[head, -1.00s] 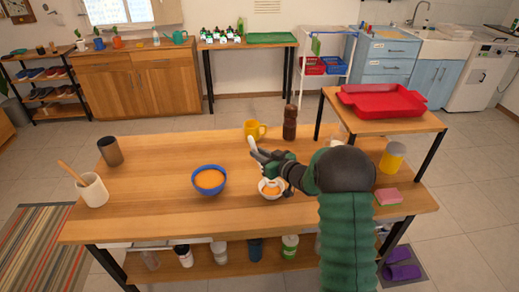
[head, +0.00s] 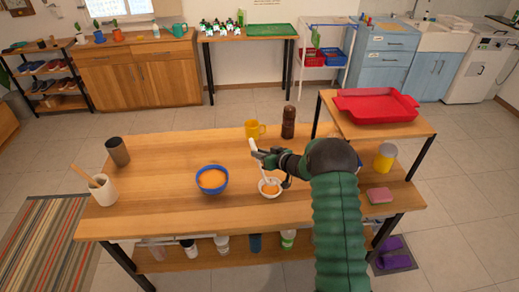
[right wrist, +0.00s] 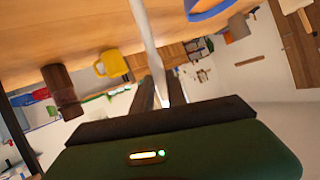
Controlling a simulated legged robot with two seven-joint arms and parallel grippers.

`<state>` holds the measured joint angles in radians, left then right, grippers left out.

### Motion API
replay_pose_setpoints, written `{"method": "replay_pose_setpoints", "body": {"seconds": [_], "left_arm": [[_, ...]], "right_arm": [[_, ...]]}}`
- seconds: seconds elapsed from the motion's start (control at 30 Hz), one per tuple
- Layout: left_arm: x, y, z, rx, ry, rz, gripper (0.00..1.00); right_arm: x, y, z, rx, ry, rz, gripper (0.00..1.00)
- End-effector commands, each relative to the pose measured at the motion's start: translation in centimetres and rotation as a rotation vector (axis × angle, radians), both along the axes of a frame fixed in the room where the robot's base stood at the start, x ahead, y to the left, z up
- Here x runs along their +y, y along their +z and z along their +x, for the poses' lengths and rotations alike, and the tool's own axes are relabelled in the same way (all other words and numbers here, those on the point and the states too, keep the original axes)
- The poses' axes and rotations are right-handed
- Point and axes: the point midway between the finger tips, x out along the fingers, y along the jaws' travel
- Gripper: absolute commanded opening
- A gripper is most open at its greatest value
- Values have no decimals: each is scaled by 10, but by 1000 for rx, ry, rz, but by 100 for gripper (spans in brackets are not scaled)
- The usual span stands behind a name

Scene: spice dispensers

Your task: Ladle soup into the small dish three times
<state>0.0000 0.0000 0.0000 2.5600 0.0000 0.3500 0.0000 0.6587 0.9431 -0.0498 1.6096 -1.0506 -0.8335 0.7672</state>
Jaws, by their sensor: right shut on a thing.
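A blue bowl (head: 212,180) of orange soup stands in the middle of the wooden table. A small white dish (head: 270,188) with orange soup in it stands to its right. My right gripper (head: 264,156) is shut on the white handle of a ladle (head: 258,163), which slants down toward the small dish. The ladle's cup is hard to make out at the dish. In the right wrist view the ladle handle (right wrist: 147,40) runs up from between the fingers, with the bowl's blue rim (right wrist: 210,8) at the top. My left gripper is not in view.
A yellow mug (head: 254,129) and a brown pepper mill (head: 288,122) stand behind the dish. A dark cup (head: 117,151) and a white utensil holder (head: 103,190) stand at the left. A red tray (head: 375,105) lies on a raised shelf at the right.

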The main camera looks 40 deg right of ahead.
Motion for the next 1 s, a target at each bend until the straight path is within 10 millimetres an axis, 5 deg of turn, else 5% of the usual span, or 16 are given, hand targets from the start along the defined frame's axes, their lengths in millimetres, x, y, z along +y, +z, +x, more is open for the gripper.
{"method": "replay_pose_setpoints", "body": {"seconds": [1.0], "left_arm": [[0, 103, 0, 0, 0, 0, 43]], "right_arm": [[-20, -19, 27, 274, 5, 211, 0]]}}
